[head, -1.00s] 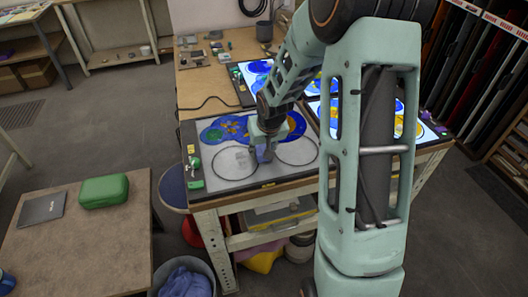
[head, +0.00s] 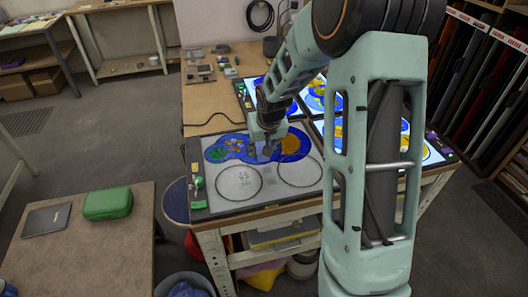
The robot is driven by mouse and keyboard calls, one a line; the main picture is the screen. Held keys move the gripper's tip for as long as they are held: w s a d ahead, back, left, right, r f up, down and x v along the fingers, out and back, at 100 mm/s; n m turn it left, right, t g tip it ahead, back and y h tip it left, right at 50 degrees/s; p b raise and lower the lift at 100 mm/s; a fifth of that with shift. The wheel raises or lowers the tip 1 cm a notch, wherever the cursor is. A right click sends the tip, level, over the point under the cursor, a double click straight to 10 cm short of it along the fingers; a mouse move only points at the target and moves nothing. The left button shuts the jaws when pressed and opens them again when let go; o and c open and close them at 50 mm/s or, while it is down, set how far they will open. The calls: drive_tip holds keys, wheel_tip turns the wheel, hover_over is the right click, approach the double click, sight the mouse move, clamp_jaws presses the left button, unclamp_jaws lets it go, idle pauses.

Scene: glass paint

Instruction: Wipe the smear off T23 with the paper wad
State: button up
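My gripper (head: 264,152) points down over the near light panel (head: 214,208), at its back half, above or on the blue glass between the colored discs. I cannot read which piece is T23, and no smear can be made out. No paper wad shows clearly; the fingers are small and dark, so I cannot tell whether they hold one.
Two empty outlined circles, left (head: 239,183) and right (head: 299,171), mark the panel's front half. Further lit panels with painted glass (head: 321,96) lie behind and to the right. A low table (head: 90,235) with a green case (head: 108,203) stands at left.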

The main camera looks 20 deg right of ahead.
drive_tip(key=shift+r+p, duration=0.7)
drive_tip(key=shift+r, duration=0.8)
drive_tip(key=shift+a+f, duration=0.1)
drive_tip(key=shift+a, duration=0.05)
